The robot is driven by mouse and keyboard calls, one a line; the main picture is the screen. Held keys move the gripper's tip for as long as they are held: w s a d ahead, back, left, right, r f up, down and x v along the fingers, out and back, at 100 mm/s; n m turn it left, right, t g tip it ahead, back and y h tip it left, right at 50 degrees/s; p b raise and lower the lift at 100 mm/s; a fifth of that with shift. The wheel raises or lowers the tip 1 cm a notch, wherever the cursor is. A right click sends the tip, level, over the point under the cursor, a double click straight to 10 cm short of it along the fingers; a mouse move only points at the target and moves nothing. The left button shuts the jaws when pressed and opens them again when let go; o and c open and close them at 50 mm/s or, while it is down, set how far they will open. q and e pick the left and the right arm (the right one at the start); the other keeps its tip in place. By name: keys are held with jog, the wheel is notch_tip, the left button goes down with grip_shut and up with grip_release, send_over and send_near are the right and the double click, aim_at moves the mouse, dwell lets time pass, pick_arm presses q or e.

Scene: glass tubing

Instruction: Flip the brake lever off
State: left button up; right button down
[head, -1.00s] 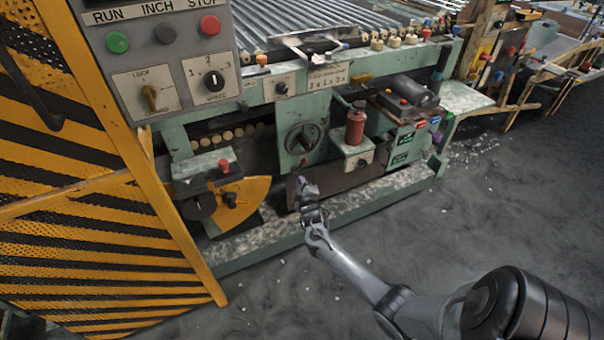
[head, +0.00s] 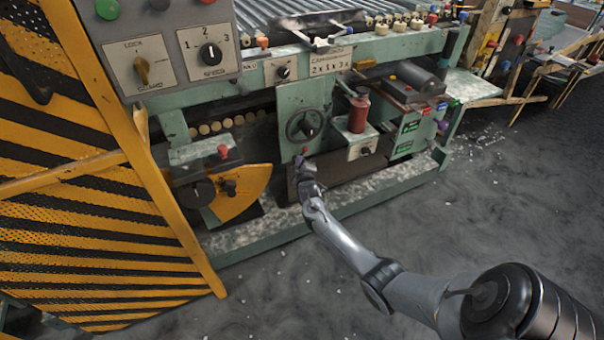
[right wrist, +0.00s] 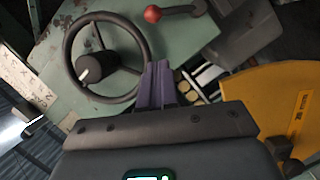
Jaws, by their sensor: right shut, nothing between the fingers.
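A red ball-ended lever (right wrist: 153,14) sits on the green panel beside a dark handwheel (right wrist: 105,62) in the right wrist view. In the head view the handwheel (head: 305,125) is on the machine's front, with a small red knob (head: 304,150) just below it. I cannot tell for certain which lever is the brake. My right gripper (head: 299,161) is just below the handwheel, its purple fingers shut and empty. In the right wrist view its fingertips (right wrist: 157,68) point at the panel beside the wheel's rim; contact cannot be told. My left gripper is not in view.
A yellow sector plate (head: 243,192) with a black hub stands left of the handwheel; another red knob (head: 223,152) is above it. A red bottle (head: 359,110) stands on a shelf to the right. A striped yellow guard (head: 90,220) fills the left. The front floor is clear.

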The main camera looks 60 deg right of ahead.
jog(key=w+d+f+b, duration=0.2)
jog(key=d+b, duration=0.3)
jog(key=d, duration=0.1)
jog(key=shift+w+d+f, duration=0.2)
jog(key=shift+w+d, duration=0.1)
jog(key=shift+w, duration=0.1)
